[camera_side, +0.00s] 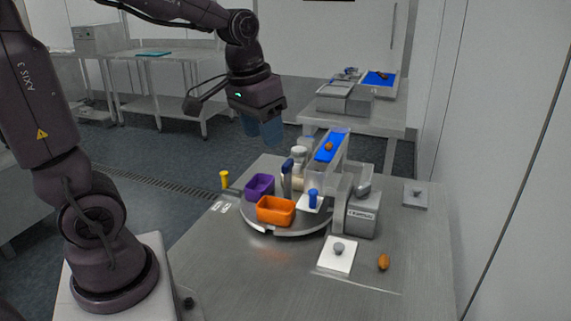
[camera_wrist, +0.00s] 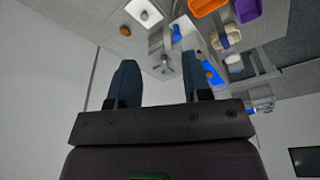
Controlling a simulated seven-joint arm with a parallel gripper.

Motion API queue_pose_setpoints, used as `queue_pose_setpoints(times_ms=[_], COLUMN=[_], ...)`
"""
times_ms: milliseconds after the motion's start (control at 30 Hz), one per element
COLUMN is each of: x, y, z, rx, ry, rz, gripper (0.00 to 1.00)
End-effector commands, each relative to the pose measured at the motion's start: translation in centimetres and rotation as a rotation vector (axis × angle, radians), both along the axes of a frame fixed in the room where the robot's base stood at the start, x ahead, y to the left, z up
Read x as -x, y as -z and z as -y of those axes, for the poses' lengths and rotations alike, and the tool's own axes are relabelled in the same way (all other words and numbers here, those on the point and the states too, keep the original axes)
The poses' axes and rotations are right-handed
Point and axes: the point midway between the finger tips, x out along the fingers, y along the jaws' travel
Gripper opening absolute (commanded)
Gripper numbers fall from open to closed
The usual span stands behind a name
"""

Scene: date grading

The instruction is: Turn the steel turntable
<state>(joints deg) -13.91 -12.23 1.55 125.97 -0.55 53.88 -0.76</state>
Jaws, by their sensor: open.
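The round steel turntable (camera_side: 300,232) lies on the steel bench in the side view. An orange bin (camera_side: 275,212) sits on its front part and a purple bin (camera_side: 259,187) on its left part. A dark blue upright post (camera_side: 287,168) stands behind the orange bin, and its foot is hidden. My gripper (camera_side: 263,132) is open and empty, in the air behind and above the turntable, not touching it. In the wrist view, my two fingers (camera_wrist: 160,75) are apart with nothing between them. The orange bin (camera_wrist: 205,5) and purple bin (camera_wrist: 247,9) show at the top edge there.
A blue-belted chute (camera_side: 332,145) carrying a brown date stands right of the turntable, by a grey machine (camera_side: 362,215). A blue peg (camera_side: 312,199) is near it. A white pad (camera_side: 337,256) and a loose date (camera_side: 383,262) lie front right. A yellow peg (camera_side: 224,180) stands left.

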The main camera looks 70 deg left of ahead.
Motion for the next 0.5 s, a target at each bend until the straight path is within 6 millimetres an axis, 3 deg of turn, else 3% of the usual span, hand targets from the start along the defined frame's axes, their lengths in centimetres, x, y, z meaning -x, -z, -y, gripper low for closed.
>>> queue_pose_setpoints(times_ms=[200, 500], x=[-5.9, -11.5], y=[2.7, 7.9], z=[-7.4, -17.8], rx=[0.048, 0.094], ry=[-0.194, -0.426], rz=[-0.121, -0.22], gripper=[0.45, 0.45])
